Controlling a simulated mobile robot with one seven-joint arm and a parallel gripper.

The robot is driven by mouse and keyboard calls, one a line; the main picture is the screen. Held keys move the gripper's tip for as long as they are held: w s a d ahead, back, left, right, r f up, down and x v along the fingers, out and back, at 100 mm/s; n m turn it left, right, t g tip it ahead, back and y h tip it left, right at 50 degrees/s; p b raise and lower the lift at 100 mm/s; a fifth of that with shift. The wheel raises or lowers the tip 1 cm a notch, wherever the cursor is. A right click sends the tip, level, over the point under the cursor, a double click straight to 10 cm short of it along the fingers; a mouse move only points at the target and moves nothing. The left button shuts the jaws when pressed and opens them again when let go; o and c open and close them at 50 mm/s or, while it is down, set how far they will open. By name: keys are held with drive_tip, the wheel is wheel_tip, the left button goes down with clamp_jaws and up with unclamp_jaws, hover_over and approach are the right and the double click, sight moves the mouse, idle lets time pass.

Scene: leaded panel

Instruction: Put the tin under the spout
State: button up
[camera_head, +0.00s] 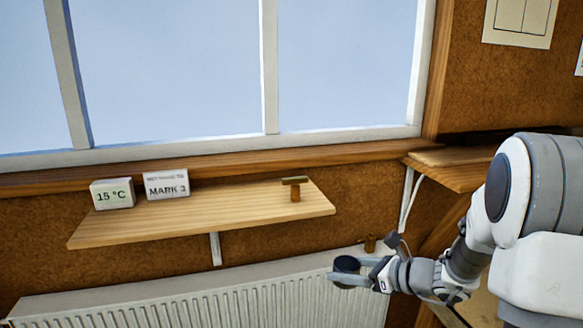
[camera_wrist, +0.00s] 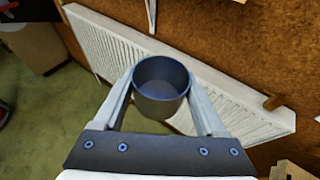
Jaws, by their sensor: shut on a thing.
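The tin (camera_wrist: 161,106) is a dark blue, round, open-topped can, and it looks empty inside. My gripper (camera_wrist: 162,92) is shut on it, with one finger on each side. In the head view the tin (camera_head: 347,264) is held upright or nearly so in front of the radiator's right part, lower than the shelf. A small brown fitting (camera_head: 371,243) sits at the radiator's top right, just above and right of the tin in the picture. It also shows in the wrist view (camera_wrist: 274,102), right of the tin. I cannot tell whether it is the spout.
A wooden shelf (camera_head: 205,222) holds a 15 °C display (camera_head: 112,194), a MARK 3 card (camera_head: 166,185) and a small T-shaped brown piece (camera_head: 295,190). The white radiator (camera_head: 230,300) runs below it. Another wooden ledge (camera_head: 450,172) is at right. Green floor (camera_wrist: 45,115) shows at left.

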drive_tip(key=s+f+m+t+h, duration=0.1)
drive_tip(key=s+f+m+h, duration=0.1)
drive_tip(key=f, duration=0.4)
drive_tip(key=s+d+f+m+t+h, duration=0.1)
drive_tip(key=s+f+m, duration=0.1)
drive_tip(key=f, duration=0.4)
drive_tip(key=shift+s+d+f+t+h+b, duration=0.2)
drive_tip(key=shift+s+d+t+h+b, duration=0.1)
drive_tip(key=shift+s+t+h, duration=0.15)
drive_tip(key=shift+w, duration=0.1)
